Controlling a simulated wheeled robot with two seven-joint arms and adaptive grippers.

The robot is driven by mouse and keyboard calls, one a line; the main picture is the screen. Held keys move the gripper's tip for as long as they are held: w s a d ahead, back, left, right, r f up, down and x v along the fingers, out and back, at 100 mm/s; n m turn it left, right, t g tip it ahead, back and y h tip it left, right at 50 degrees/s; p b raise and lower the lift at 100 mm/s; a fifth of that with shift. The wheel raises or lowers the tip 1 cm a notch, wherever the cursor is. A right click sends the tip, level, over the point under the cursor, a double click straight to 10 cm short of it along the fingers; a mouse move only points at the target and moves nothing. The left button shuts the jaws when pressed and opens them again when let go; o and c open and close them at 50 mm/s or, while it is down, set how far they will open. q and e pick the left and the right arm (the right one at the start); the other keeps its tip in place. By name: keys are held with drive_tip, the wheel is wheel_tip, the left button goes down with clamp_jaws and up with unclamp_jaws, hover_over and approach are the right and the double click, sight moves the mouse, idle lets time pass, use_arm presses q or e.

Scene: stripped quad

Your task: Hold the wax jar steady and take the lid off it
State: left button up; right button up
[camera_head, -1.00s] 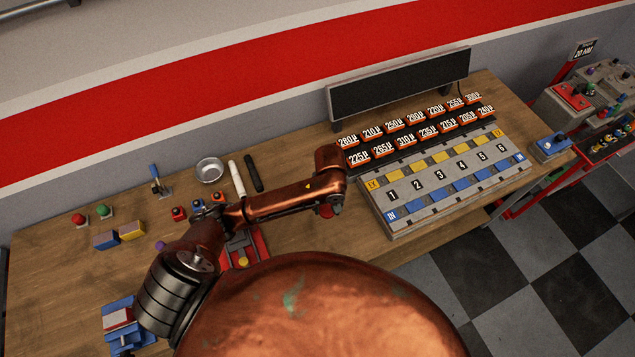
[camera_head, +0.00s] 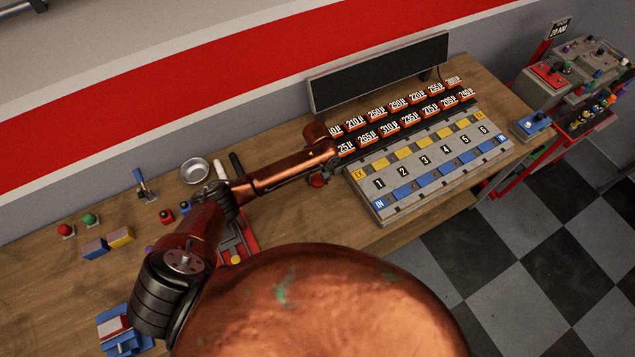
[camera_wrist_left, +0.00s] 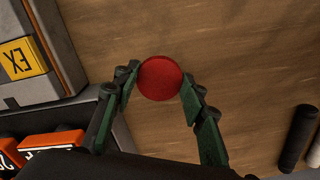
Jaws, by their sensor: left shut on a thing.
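The wax jar (camera_head: 317,181) shows as a small round red thing at the left end of the numbered tray in the head view. In the left wrist view the jar (camera_wrist_left: 160,78) is seen end-on as a plain red disc between the green fingers. My left gripper (camera_wrist_left: 162,84) is shut on it, one finger on each side. In the head view my left gripper (camera_head: 328,174) is small and partly hidden by its own wrist. I cannot tell where the lid meets the jar, or whether the jar touches the bench. My right gripper is not in view.
The numbered tray (camera_head: 425,168) and orange labelled blocks lie right of the jar. A dark screen (camera_head: 380,72) stands behind. A metal bowl (camera_head: 194,170) and a black pen-like stick (camera_head: 237,164) lie left. Bare wood (camera_head: 365,240) is in front.

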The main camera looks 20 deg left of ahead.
sight(317, 181)
use_arm(q)
drive_tip(key=shift+f, duration=1.45)
drive_tip(key=shift+f, duration=0.15)
drive_tip(key=o, duration=1.3)
wheel_tip(317, 181, up, 12)
drive_tip(key=shift+r, duration=0.2)
drive_tip(key=shift+f, duration=0.1)
